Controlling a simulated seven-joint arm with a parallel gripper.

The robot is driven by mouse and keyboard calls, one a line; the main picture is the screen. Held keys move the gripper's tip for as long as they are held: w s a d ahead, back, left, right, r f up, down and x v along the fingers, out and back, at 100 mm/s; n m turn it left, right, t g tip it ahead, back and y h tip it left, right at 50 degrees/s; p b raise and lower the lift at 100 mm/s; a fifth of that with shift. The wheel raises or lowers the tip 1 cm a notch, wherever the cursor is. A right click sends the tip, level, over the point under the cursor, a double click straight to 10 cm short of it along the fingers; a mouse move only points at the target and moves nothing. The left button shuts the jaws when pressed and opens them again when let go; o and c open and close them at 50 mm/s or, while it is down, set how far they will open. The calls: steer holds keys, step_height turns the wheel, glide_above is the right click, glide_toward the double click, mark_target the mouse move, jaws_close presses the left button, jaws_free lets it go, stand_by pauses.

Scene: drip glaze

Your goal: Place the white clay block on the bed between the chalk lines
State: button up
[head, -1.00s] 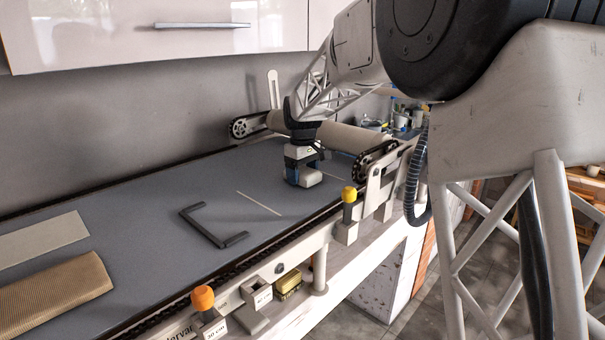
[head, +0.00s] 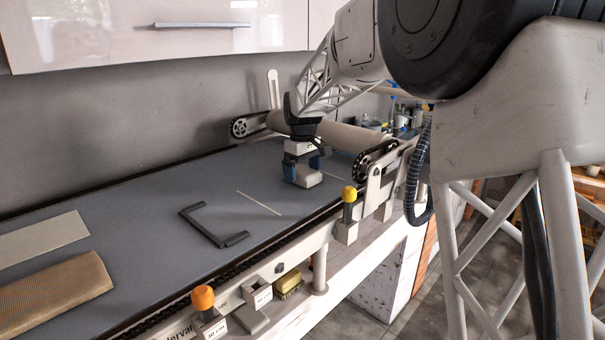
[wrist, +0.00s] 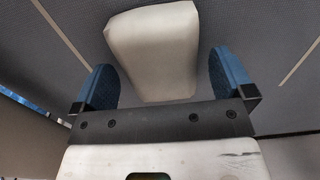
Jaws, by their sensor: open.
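The white clay block (head: 308,178) rests on the grey bed (head: 190,172), between the two pale chalk lines. One line (head: 259,203) is to its left, and the other (head: 338,178) is to its right. My gripper (head: 302,166) is just above the block, pointing down, with its blue fingers apart. In the wrist view, the block (wrist: 155,52) lies between and beyond the open fingers (wrist: 164,80), with a gap showing on each side. Chalk lines show at the left (wrist: 61,36) and the right (wrist: 300,62).
A dark bracket-shaped frame (head: 205,232) lies on the bed left of the near line. A pale slab (head: 40,240) and a tan textured block (head: 55,293) lie further left. A roller (head: 345,134) spans the far end. A yellow knob (head: 349,194) stands at the near edge.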

mark_target(304, 174)
step_height(304, 174, up, 11)
stand_by(0.5)
steer(key=shift+s, duration=0.1)
stand_by(0.7)
steer(key=s+d+f+m+t, duration=0.15)
steer(key=s+d, duration=0.35)
steer(key=s, duration=0.8)
steer(key=s+d+m, duration=0.3)
steer(key=s+d, duration=0.3)
steer(key=s, duration=0.7)
steer(key=s+d+f+m, duration=0.1)
steer(key=s+f, duration=0.3)
steer(key=s, duration=0.4)
steer(key=s+d+f+m, duration=0.2)
steer(key=s+f, duration=0.2)
steer(key=s, duration=0.4)
steer(key=s+d+f+m+t, duration=0.1)
steer(key=s+f, duration=0.3)
steer(key=s, duration=0.4)
steer(key=shift+s+d+f+m, duration=0.2)
steer(key=shift+d+f+m, duration=0.15)
steer(key=shift+d, duration=0.15)
